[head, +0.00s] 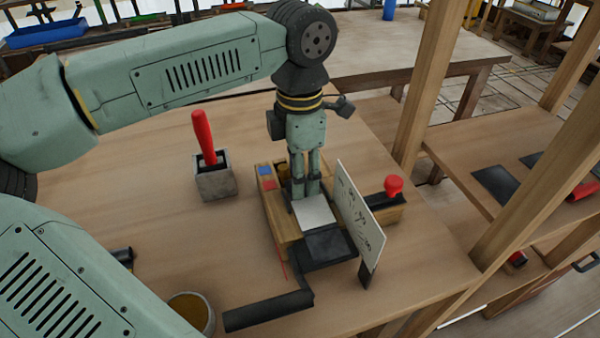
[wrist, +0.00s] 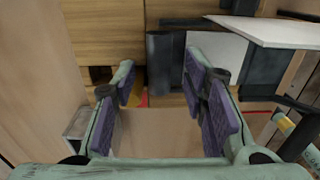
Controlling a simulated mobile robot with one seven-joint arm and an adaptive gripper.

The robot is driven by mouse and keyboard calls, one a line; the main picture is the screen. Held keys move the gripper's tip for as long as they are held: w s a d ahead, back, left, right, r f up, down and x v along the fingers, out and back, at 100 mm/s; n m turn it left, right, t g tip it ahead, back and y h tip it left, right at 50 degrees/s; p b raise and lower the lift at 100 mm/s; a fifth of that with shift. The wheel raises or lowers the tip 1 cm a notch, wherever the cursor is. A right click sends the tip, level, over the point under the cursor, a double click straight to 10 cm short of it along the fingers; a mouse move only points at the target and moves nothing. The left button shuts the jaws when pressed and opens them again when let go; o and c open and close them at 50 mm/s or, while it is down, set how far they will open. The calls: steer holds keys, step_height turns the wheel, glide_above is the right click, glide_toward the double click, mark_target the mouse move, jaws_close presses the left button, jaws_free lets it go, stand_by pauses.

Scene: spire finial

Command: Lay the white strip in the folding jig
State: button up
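The white strip (head: 314,212) lies flat in the folding jig, beside its dark plate (head: 325,245). It also shows in the wrist view (wrist: 220,55), partly behind a finger and under the upright card. The folding jig (head: 283,226) has a wooden body and a black lever handle (head: 268,310) toward the front. My gripper (head: 305,190) points down just behind the strip, close over the jig. In the wrist view my gripper (wrist: 166,88) has its fingers apart with nothing held between them. Whether a finger touches the strip I cannot tell.
A white card with markings (head: 360,215) stands at the jig's right. A red-knobbed part (head: 393,187) is behind it. A grey holder (head: 215,182) with a red handle (head: 203,135) stands left, and a round pot (head: 192,310) at the front. The bench's left middle is clear.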

step_height(320, 180, up, 12)
steer(key=b, duration=0.1)
steer(key=shift+f, duration=0.2)
